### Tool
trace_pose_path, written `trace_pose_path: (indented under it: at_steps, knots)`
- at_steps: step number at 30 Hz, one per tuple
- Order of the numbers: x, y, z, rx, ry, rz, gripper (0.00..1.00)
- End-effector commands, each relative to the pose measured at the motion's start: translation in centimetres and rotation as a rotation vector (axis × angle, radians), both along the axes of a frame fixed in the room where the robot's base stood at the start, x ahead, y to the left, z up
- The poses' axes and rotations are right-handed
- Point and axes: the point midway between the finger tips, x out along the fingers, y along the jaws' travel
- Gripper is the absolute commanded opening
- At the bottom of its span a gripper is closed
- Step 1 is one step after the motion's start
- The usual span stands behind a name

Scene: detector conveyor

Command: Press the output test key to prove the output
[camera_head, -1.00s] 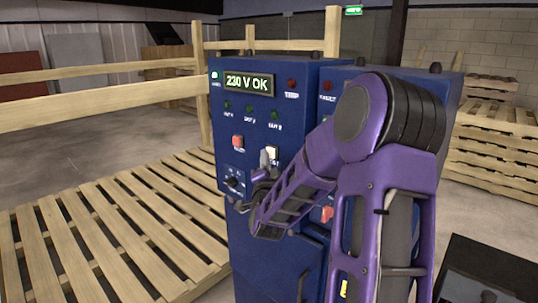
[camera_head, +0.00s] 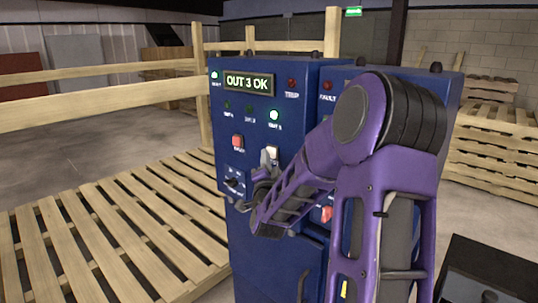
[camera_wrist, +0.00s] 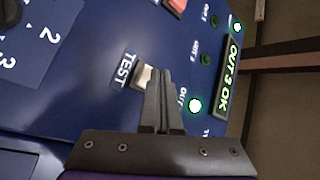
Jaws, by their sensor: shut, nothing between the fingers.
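The blue control cabinet (camera_head: 295,190) stands in front of me. Its display (camera_head: 249,82) reads "OUT 3 OK" and also shows in the wrist view (camera_wrist: 230,78). The third output lamp (camera_head: 274,115) glows green, and it is bright in the wrist view (camera_wrist: 195,106). The other two output lamps are dark. The pale test key (camera_wrist: 143,77) sits beside the label "TEST". My gripper (camera_wrist: 152,75) is shut and empty, with its tips at the key and partly covering it. I cannot tell whether they press it. A selector knob (camera_head: 233,183) sits lower left.
A red button (camera_head: 238,142) is left of the test key. A second blue cabinet section, partly behind my arm, has another red button (camera_head: 327,213). Wooden pallets (camera_head: 110,225) lie at the left, with a wooden rail (camera_head: 100,103) behind.

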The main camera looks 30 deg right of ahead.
Motion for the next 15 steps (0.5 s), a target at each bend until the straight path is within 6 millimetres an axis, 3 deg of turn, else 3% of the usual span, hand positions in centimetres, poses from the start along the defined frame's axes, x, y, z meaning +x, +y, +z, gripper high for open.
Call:
trace_pose_path:
  at_steps: [6, 15]
  knots:
    - [-0.4, 1.2, -0.1, -0.001, -0.001, 0.001, 0.0]
    - [-0.5, 1.3, 0.0, 0.0, 0.0, -0.001, 0.0]
